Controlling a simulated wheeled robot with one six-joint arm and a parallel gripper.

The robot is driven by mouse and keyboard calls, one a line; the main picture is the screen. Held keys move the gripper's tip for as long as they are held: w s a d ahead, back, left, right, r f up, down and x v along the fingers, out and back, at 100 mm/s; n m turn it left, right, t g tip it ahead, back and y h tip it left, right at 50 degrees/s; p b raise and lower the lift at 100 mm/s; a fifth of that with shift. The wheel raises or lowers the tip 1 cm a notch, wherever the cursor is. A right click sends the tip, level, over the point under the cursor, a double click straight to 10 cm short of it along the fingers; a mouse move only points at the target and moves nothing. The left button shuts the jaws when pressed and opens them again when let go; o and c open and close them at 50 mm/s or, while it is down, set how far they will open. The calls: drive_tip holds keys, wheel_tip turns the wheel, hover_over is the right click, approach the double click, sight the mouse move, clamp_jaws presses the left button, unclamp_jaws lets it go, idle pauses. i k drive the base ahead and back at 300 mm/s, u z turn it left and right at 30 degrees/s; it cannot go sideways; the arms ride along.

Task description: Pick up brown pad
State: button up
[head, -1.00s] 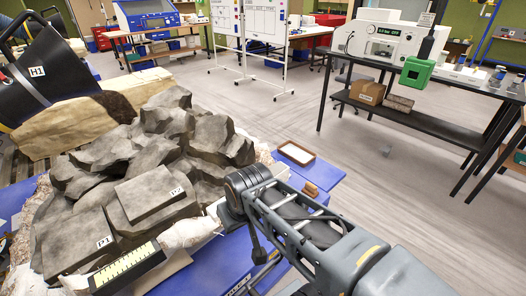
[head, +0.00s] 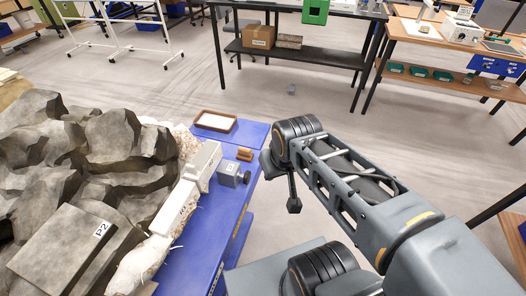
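A small brown block-like pad (head: 245,154) lies on the blue table top (head: 228,212), near its far right corner. A slim dark part (head: 293,204) hangs below that joint. I cannot make out two gripper fingers or anything held.
The brown-rimmed tray (head: 214,121) has a white inside. The grey box (head: 234,173) and a long whitish piece (head: 190,187) stand beside the grey rock mass (head: 110,150), left of the pad. Open floor (head: 310,105) lies beyond the table. Benches stand at the back.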

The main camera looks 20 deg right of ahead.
sight(245, 155)
drive_tip(key=z, duration=1.45)
drive_tip(key=i, duration=1.35)
drive_tip(key=u, duration=3)
